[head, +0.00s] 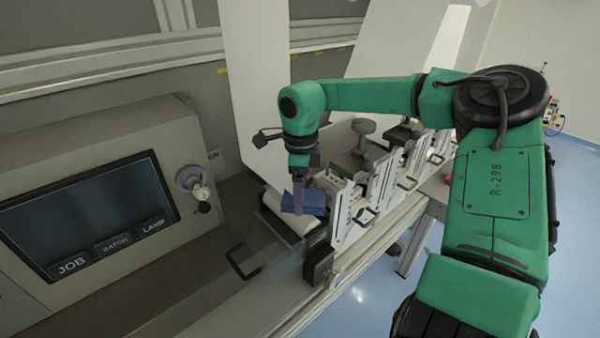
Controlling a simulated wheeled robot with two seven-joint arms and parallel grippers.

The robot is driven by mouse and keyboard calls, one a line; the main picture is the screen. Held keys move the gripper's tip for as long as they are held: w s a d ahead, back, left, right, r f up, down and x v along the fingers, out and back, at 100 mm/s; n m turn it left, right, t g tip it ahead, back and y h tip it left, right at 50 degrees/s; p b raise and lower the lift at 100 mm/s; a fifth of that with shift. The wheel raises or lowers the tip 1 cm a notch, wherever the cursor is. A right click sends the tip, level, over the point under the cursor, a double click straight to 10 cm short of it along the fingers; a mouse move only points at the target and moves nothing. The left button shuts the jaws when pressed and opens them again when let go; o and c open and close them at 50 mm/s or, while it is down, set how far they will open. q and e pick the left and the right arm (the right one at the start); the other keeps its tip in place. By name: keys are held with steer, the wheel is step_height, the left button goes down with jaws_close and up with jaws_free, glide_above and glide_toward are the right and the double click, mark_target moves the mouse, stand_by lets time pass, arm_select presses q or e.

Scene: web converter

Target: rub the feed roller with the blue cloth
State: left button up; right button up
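The blue cloth (313,200) is at the fingers of my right gripper (298,205), just below the middle of the head view. The gripper points down and looks shut on the cloth, with cloth showing on both sides of the finger. The pale feed roller (274,204) lies directly under and beside the cloth. The cloth appears to rest on the roller's upper surface, though exact contact is hard to tell. The gripper and cloth hide part of the roller. My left gripper is not in the head view.
A clear guard with a black handle (243,264) is in front of the roller. White units with black handles (349,208) stand close to its right. A control panel with a dark screen (90,215) and a knob (190,180) is at left. White web sheet (262,80) rises behind.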

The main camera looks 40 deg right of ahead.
steer(key=shift+r, duration=0.65)
step_height(320, 180, up, 2)
steer(key=shift+s+r+p, duration=0.15)
steer(key=shift+p, duration=0.8)
steer(key=shift+r, duration=0.3)
